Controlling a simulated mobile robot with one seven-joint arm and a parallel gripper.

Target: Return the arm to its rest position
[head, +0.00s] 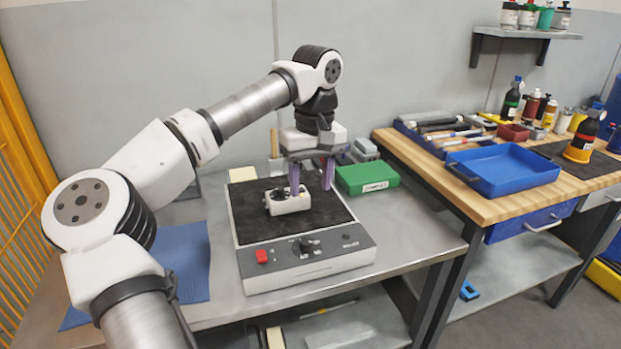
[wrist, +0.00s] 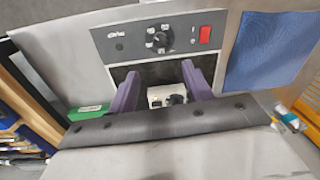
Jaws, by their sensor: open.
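My arm stretches from the lower left of the head view over a metal workbench (head: 420,240). My gripper (head: 311,188) points down with its purple fingers apart. It is above a black-topped device (head: 250,220) with a red switch and a knob on its front panel. A small white block with black parts (head: 290,204) sits on the device's black top. One finger overlaps the block in the head view; I cannot tell if they touch. In the wrist view the block (wrist: 160,97) shows between the two spread fingers (wrist: 160,90).
A green box (head: 367,178) stands right of the device, and a blue mat (head: 185,265) lies left. A wooden-topped bench (head: 480,209) with a blue tray (head: 505,187) and bottles is at right. A wall shelf (head: 510,33) is above it. Yellow fencing (head: 30,170) stands far left.

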